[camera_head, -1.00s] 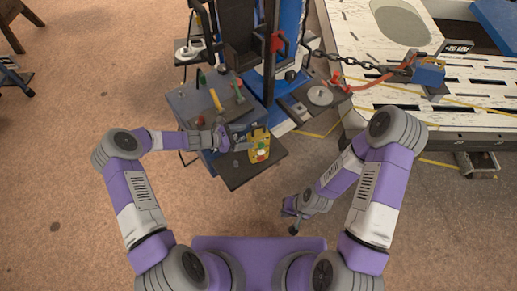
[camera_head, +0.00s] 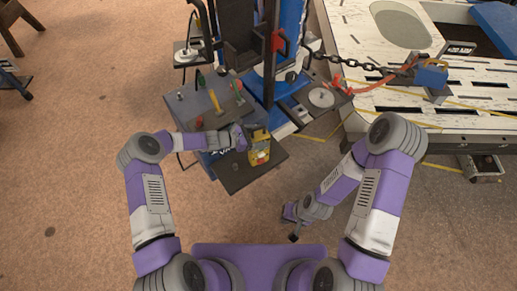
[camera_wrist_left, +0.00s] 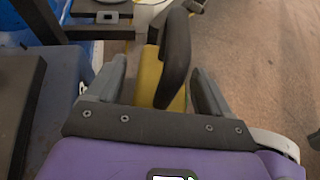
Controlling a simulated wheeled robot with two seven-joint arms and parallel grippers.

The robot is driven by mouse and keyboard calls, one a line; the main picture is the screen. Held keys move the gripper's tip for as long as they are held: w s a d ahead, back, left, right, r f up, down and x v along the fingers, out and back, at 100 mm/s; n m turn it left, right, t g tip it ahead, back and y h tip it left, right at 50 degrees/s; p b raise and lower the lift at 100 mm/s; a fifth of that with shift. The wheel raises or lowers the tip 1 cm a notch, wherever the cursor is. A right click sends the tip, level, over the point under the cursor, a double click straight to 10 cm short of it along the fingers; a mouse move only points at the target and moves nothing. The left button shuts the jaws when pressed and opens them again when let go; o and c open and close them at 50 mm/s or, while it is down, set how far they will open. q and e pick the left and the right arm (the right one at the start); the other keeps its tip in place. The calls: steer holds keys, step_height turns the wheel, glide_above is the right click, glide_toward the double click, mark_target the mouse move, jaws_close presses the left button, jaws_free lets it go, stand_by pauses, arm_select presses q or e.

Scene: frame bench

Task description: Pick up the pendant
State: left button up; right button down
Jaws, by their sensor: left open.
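The pendant (camera_head: 260,157) is a small yellow box with a red mark and a dark handle at its top, at the dark shelf on the front of the bench. My left gripper (camera_head: 245,140) is right at its upper left side. In the left wrist view the open fingers (camera_wrist_left: 159,80) stand on either side of the pendant's yellow body (camera_wrist_left: 147,76) and its black curved handle, with gaps visible. Its lower part is hidden by my gripper. My right gripper (camera_head: 293,228) hangs low over the floor, away from the pendant; its jaws are too small to read.
The dark shelf (camera_head: 236,183) has bare room in front of the pendant. Several tools, including a yellow-handled one (camera_head: 215,100), lie on the grey bench top behind. A chair and blue post (camera_head: 289,45) stand further back. A white slotted table (camera_head: 390,108) is at right.

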mark_target(259, 127)
arm_select(q)
jaws_close()
steer(key=shift+r, duration=0.1)
stand_by(0.3)
step_height(259, 127, up, 10)
steer(key=p, duration=0.2)
steer(key=shift+p, duration=0.35)
steer(key=shift+f+b, duration=3.5)
steer(key=shift+f, duration=1.6)
